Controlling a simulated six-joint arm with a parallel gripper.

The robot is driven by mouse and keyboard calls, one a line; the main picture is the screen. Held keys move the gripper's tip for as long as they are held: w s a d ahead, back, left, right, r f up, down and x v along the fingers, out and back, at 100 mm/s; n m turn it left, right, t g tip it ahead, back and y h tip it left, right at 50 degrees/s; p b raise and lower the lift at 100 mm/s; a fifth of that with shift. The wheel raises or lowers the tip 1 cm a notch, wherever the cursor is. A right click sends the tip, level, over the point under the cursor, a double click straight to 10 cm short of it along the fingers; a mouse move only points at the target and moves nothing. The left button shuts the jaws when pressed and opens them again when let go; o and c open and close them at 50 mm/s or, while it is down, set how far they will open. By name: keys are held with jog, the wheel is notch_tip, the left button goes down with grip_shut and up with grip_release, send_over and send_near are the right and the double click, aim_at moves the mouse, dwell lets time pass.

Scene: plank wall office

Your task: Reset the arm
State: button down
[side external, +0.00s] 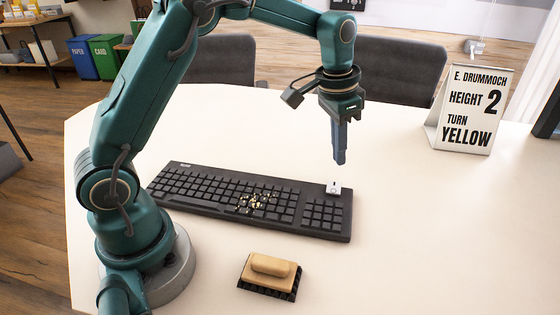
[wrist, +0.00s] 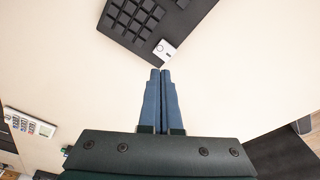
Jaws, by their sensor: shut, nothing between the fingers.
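My gripper (side external: 340,162) hangs pointing down above the white table (side external: 420,220), a little beyond the right end of a black keyboard (side external: 240,200). Its two blue fingers are pressed together with nothing between them. In the wrist view, the gripper (wrist: 160,72) is also shut, with its tips just short of a small white block (wrist: 165,49) at the keyboard's corner (wrist: 150,25). The white block (side external: 333,187) sits at the keyboard's top right corner and has a dark mark. The fingertips are apart from it.
Small gold and white bits (side external: 257,202) lie on the keyboard's middle keys. A wooden-backed brush (side external: 270,272) lies in front of the keyboard. A sign (side external: 468,108) reading "E. DRUMMOCH HEIGHT 2 TURN YELLOW" stands at right. Dark chairs (side external: 400,75) line the far edge. The table's right front is clear.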

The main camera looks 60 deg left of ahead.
jog(key=s+r+t, duration=0.3)
jog(key=s+r, duration=0.4)
jog(key=r, duration=0.4)
jog(key=s+f+n, duration=0.1)
jog(key=s+f, duration=0.1)
jog(key=s, duration=0.4)
jog(key=s+f+n, duration=0.2)
jog(key=s+f, duration=0.1)
jog(key=s, duration=0.4)
jog(key=shift+s+d+f+t, duration=0.15)
jog(key=shift+s+f+t, duration=0.15)
jog(key=shift+t, duration=0.1)
